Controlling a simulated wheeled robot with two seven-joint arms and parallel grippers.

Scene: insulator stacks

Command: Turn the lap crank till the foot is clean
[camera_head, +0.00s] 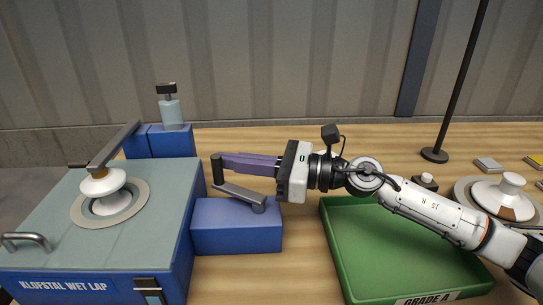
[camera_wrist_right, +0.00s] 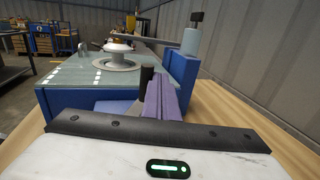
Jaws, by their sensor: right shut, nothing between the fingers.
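The lap crank (camera_head: 240,195) is a grey arm on a blue block (camera_head: 235,232), with an upright black knob (camera_head: 217,168) at its far left end. My right gripper (camera_head: 230,163) is shut and empty, its purple fingers reaching left with their tips at the knob; I cannot tell whether they touch. In the right wrist view the fingers (camera_wrist_right: 160,98) partly hide the crank. The blue wet lap (camera_head: 90,285) has a grey-green top. A white insulator (camera_head: 107,203) stands on its round plate (camera_head: 141,198), under a grey arm (camera_head: 115,146). The foot's underside is hidden. My left gripper is out of view.
A water bottle (camera_head: 171,112) stands on a blue post behind the lap. An empty green tray (camera_head: 345,255) marked GRADE A lies at front right. Another white insulator (camera_head: 490,192) with a brown patch sits at far right, near a black pole (camera_head: 460,90).

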